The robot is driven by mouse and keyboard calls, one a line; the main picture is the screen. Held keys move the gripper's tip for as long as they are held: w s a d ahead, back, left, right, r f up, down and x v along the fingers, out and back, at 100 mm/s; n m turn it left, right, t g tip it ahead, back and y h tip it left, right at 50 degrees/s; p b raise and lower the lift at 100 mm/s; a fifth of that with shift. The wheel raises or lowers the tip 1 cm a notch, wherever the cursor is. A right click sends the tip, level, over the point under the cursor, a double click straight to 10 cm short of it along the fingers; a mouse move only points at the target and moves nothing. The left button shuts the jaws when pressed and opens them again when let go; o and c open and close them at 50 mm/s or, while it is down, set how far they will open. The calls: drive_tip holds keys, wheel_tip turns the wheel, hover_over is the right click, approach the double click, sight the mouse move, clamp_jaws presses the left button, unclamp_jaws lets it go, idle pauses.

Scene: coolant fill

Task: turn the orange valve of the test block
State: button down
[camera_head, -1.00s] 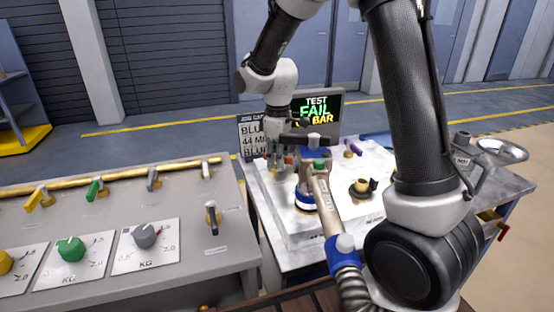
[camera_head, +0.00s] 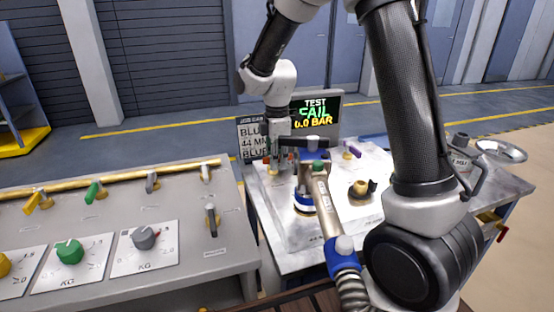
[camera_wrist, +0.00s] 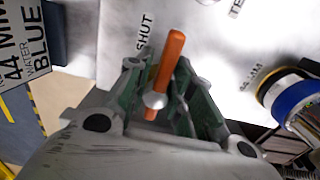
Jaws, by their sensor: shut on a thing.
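The test block (camera_head: 345,215) is a pale bench-top block with a hose and fittings. In the wrist view its orange valve handle (camera_wrist: 170,60) is a slim bar on a round metal hub, near the printed word SHUT. The handle points up and slightly right in that view. My gripper (camera_wrist: 160,68) has its green-padded fingers on either side of the handle and is shut on it. In the head view my gripper (camera_head: 277,165) is at the block's back left, and the handle is mostly hidden by it.
A blue-collared hose (camera_head: 342,255) crosses the block's front. A purple-handled valve (camera_head: 352,150) and a brass port (camera_head: 360,187) lie to the right.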

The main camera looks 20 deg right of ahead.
idle(0.5)
drive_tip(key=c, duration=1.4)
unclamp_jaws()
wheel_tip(320, 180, up, 12)
